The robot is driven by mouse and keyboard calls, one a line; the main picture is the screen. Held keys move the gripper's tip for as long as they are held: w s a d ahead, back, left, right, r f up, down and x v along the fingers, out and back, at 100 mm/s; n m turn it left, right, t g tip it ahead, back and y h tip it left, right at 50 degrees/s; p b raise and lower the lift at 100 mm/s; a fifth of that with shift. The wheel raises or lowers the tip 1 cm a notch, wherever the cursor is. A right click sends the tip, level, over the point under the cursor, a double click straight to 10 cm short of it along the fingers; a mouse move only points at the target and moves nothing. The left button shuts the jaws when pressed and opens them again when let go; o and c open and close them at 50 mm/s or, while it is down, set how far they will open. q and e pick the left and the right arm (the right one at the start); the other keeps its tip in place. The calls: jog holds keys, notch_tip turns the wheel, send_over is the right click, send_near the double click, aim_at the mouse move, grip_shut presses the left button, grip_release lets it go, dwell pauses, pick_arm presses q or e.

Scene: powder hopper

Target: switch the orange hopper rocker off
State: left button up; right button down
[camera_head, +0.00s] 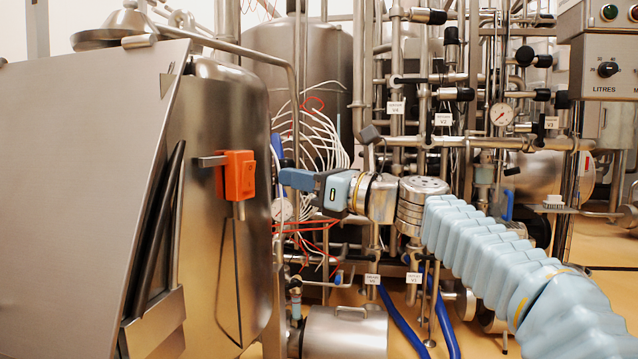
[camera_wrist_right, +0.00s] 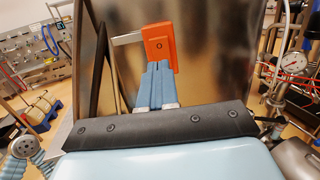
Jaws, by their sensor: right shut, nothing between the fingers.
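The orange hopper rocker box (camera_head: 238,175) is fixed by a metal bracket to the side of the steel hopper (camera_head: 215,110). In the right wrist view the orange box (camera_wrist_right: 160,42) shows a face with a small round mark, straight beyond my fingers. My right gripper (camera_head: 284,178) points left at the box, its fingertips a short way to the right of it in the head view. Its blue fingers (camera_wrist_right: 157,72) are shut together and empty, and their tips overlap the box's lower edge in the wrist view. I cannot tell whether they touch. My left gripper is not in view.
A large flat steel panel (camera_head: 80,150) stands at the left in front of the hopper. Pipes, valves and a pressure gauge (camera_head: 502,114) fill the back right. A control box (camera_head: 607,68) hangs at the top right. Blue hoses (camera_head: 402,325) run along the floor.

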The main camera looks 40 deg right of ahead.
aim_at(251, 168)
jog(key=x, duration=0.6)
jog(key=shift+w+a, duration=0.1)
jog(key=shift+w, duration=0.1)
jog(key=shift+p, duration=0.3)
jog(key=r+p, duration=0.1)
jog(key=p, duration=0.2)
jog(key=g+p, duration=0.1)
jog(key=p, duration=0.2)
jog(key=shift+w+a+r, duration=0.1)
jog(key=shift+w+r, duration=0.15)
jog(key=shift+r, duration=0.15)
jog(key=shift+f+b, duration=0.65)
jog(key=shift+b, duration=0.2)
jog(key=shift+a, duration=0.1)
